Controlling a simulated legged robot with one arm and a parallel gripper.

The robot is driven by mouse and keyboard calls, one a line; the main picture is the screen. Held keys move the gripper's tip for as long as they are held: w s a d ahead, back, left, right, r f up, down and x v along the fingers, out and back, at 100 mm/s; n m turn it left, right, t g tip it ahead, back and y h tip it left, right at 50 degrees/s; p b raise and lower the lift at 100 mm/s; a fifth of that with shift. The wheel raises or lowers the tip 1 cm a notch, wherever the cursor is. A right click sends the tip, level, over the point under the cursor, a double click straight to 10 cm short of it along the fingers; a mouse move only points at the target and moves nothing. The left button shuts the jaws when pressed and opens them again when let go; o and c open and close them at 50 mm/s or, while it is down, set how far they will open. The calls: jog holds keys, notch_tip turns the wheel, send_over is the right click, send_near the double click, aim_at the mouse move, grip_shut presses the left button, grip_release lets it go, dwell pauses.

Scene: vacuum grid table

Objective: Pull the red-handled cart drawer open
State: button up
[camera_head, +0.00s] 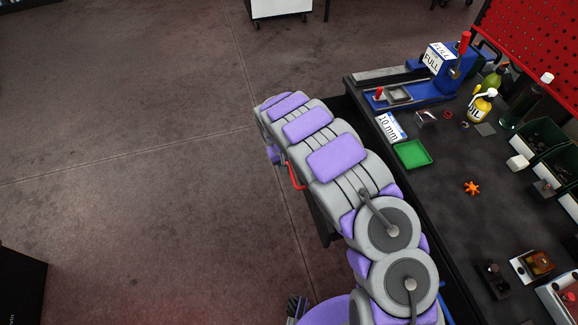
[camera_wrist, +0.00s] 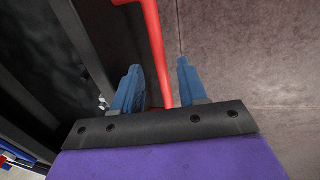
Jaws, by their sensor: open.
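The red handle (camera_head: 296,176) shows as a short bar beside my arm, left of the dark table; most of it is hidden by the arm. In the wrist view the red handle (camera_wrist: 154,45) runs down between the two blue fingers of my gripper (camera_wrist: 159,65). The gripper is open, with a gap visible between the handle and the right finger. Contact with the left finger cannot be told. A dark cart part (camera_head: 324,222) shows below my arm; how far the drawer stands out is hidden.
The dark table (camera_head: 440,205) holds a blue vise-like fixture (camera_head: 445,85), a green tray (camera_head: 412,154), a yellow oil bottle (camera_head: 480,105) and an orange star knob (camera_head: 472,188). The floor (camera_head: 130,150) left of my arm is clear. A white cabinet (camera_head: 281,7) stands far back.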

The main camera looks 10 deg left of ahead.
jog(key=p+v, duration=0.2)
jog(key=v, duration=1.2)
jog(key=shift+r, duration=0.4)
jog(key=shift+w, duration=0.1)
